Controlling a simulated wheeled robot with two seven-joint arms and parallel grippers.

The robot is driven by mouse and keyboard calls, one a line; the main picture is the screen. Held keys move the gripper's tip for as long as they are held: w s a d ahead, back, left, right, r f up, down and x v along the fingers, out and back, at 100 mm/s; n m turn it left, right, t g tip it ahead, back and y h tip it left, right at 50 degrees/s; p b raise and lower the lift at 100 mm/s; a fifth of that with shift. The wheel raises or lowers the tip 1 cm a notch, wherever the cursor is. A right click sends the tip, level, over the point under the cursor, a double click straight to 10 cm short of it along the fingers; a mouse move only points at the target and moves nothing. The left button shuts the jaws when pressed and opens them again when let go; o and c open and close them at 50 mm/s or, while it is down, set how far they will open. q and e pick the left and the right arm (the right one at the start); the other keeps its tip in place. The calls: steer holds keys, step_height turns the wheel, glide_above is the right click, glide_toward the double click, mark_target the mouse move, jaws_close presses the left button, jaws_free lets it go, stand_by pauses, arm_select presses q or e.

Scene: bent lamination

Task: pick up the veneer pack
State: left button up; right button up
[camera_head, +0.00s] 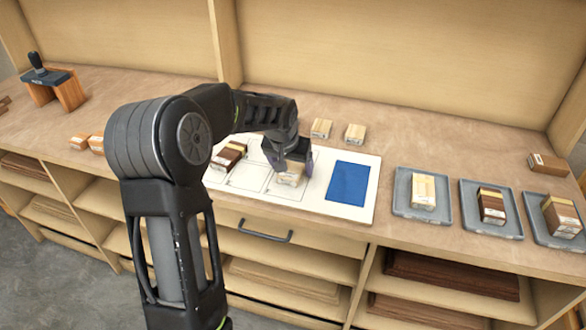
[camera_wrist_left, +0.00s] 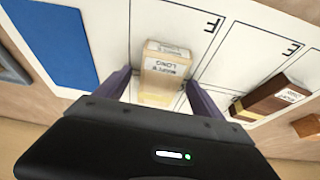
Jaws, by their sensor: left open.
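A pale veneer pack (camera_head: 289,178) with a white label sits on the white board (camera_head: 345,211), in a marked space left of the blue panel. In the left wrist view the pack (camera_wrist_left: 163,72) has a label that seems to read "MAPLE LONG". My left gripper (camera_head: 290,164) is over this pack, with its fingers apart on either side of it. In the left wrist view gaps show between the pack and both fingers (camera_wrist_left: 160,96) of the open gripper. My right gripper is not in view.
A dark brown pack (camera_head: 228,156) lies left on the board, and a blue panel (camera_head: 348,184) right. Two pale packs (camera_head: 321,128) stand behind. Grey trays (camera_head: 404,206) with packs are at right. Orange-brown blocks (camera_head: 80,141) and a dark-topped stand (camera_head: 50,85) are at left.

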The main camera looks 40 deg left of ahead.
mark_target(292, 168)
arm_select(q)
steer(key=shift+c, duration=0.4)
steer(key=c, duration=1.4)
steer(key=shift+r, duration=0.15)
steer(key=shift+c, duration=0.2)
step_height(292, 168, up, 10)
steer(key=b, duration=0.1)
